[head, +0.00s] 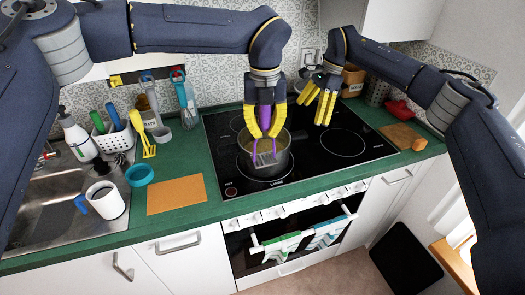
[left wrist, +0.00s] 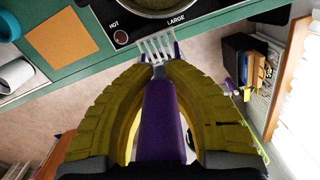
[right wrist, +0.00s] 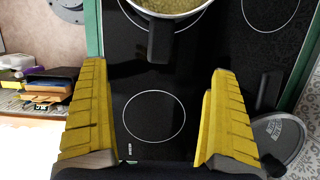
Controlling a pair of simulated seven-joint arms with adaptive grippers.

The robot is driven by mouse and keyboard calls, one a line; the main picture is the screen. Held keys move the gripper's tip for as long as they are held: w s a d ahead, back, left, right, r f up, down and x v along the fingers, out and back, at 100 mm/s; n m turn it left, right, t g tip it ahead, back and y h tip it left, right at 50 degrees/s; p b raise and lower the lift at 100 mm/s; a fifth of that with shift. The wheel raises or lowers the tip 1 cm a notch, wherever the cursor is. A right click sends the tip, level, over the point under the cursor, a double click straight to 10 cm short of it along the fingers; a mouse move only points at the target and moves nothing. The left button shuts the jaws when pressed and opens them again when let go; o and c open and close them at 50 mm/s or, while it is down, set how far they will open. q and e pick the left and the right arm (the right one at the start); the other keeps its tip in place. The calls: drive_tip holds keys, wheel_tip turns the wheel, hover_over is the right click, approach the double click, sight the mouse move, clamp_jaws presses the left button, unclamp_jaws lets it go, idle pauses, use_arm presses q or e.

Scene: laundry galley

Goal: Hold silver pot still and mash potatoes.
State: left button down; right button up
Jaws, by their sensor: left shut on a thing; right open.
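The silver pot (head: 262,165) stands on the front left burner of the black cooktop. Its dark handle (right wrist: 160,40) shows in the right wrist view, and yellowish mash (right wrist: 165,5) fills the pot. My left gripper (head: 265,132) is shut on the purple handle of the masher (head: 266,158). In the head view the masher head is over the pot opening; in the left wrist view its wire grid (left wrist: 157,47) appears beyond the fingertips. My right gripper (head: 318,103) is open and empty behind and right of the pot, above the cooktop. In the right wrist view the pot handle lies beyond its fingers (right wrist: 160,90).
A brown board (head: 176,194), a teal bowl (head: 139,175) and a white mug (head: 106,199) are left of the cooktop. A red pot (head: 400,112) and a wooden block (head: 402,136) are at the right.

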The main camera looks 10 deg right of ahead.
drive_tip(key=v, duration=0.9)
drive_tip(key=shift+r, duration=0.25)
drive_tip(key=shift+d, duration=0.1)
